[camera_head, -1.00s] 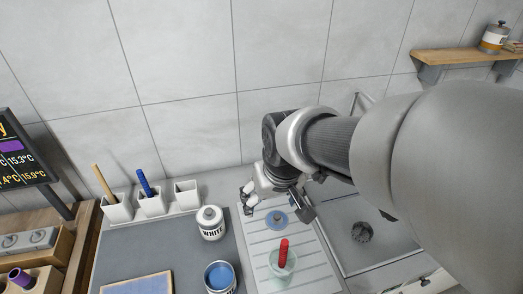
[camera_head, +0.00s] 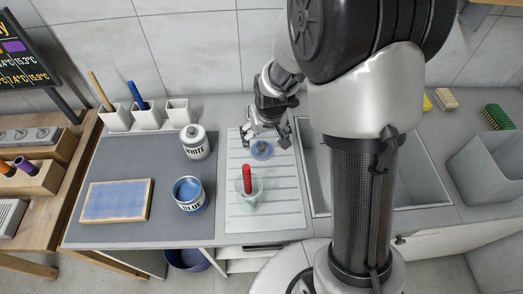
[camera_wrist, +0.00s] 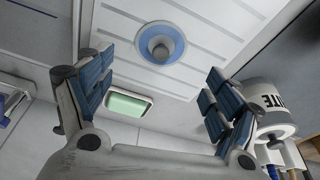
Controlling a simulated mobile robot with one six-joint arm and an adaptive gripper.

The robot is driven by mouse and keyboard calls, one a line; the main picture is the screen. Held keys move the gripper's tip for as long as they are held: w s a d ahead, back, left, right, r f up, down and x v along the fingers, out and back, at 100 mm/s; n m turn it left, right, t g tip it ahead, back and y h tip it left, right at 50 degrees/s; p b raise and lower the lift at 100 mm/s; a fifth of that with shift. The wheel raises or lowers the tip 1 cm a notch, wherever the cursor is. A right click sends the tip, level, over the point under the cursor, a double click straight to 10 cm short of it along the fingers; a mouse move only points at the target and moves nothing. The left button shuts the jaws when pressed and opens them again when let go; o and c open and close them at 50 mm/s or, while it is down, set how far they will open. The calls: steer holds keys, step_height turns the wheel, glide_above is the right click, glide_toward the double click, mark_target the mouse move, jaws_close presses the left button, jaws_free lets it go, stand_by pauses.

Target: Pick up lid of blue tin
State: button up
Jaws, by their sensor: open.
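The lid of the blue tin (camera_head: 261,150) is a round blue disc with a grey knob. It lies on the white ribbed drainboard (camera_head: 238,215). In the wrist view the lid (camera_wrist: 175,35) shows at the top centre with its knob towards the camera. My gripper (camera_head: 267,138) is open and empty above and just behind the lid, its fingers apart. In the wrist view my gripper (camera_wrist: 162,95) has one finger on each side and nothing between them. The open blue tin (camera_head: 190,197) stands on the grey mat, left of the drainboard, with blue paint inside.
A glass with a red-handled tool (camera_head: 247,190) stands on the drainboard in front of the lid. A closed white tin (camera_head: 195,143) stands to the left. White holders (camera_head: 147,116) line the wall. The sink (camera_head: 318,180) is to the right.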

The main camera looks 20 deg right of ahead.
mark_target(262, 148)
steer(key=shift+x, duration=1.25)
steer(key=b+x, duration=0.2)
steer(key=x, duration=0.3)
steer(key=shift+s+a+f+b, duration=0.1)
steer(key=shift+f+b, duration=0.05)
steer(key=shift+b, duration=0.15)
steer(key=shift+s, duration=0.15)
steer(key=c, duration=1.1)
